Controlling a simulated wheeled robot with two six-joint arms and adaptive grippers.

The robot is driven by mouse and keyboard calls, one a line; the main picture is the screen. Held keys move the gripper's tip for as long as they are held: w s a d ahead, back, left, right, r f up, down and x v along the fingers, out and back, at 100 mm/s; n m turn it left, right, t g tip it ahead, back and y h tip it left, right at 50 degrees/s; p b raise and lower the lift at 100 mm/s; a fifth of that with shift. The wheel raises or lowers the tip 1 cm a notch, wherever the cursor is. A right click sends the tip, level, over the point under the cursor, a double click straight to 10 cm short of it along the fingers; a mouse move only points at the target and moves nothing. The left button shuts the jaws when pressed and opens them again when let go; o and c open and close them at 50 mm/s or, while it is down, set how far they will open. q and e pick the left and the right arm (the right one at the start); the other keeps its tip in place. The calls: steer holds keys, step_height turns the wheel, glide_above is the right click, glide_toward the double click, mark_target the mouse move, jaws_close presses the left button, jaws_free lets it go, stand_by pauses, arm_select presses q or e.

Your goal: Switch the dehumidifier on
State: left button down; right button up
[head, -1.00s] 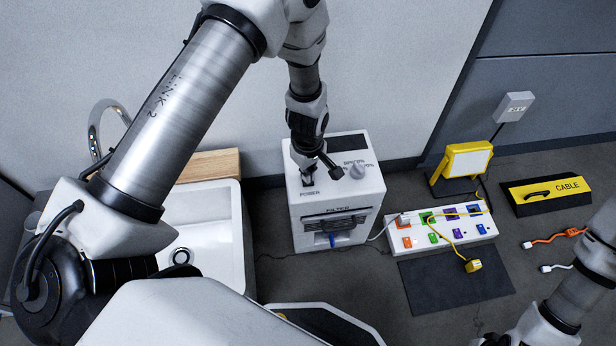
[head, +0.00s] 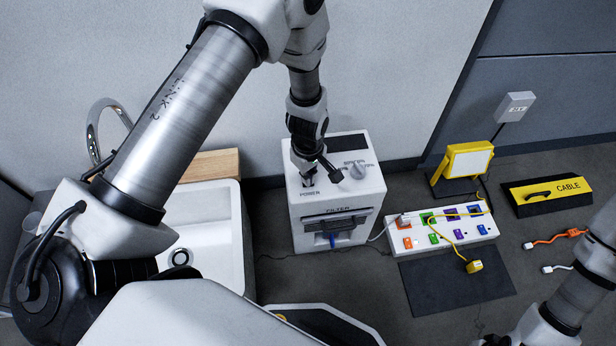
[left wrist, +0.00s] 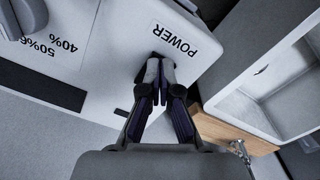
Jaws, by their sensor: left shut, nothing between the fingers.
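The dehumidifier (head: 336,207) is a white box on the floor in the middle of the head view, with a POWER label, a dial (head: 357,171), a dark display strip and a FILTER slot on its front. My left gripper (head: 308,181) is shut and empty, pointing down at the top by the POWER label. In the left wrist view the shut fingertips (left wrist: 157,98) are right beside the POWER label (left wrist: 174,40). The power switch is hidden behind the fingers, and I cannot tell whether they touch it. My right gripper is out of view; only part of that arm shows at lower right.
A power strip (head: 466,240) with coloured switches and plugs lies right of the dehumidifier. A yellow work lamp (head: 462,165), a CABLE ramp (head: 548,195) and a dark mat (head: 455,284) are further right. A white sink (head: 215,225) stands close on the left.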

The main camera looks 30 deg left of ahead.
arm_select(q)
steer(key=shift+f, duration=0.15)
step_height(320, 180, up, 7)
steer(key=p, duration=0.7)
stand_by(0.3)
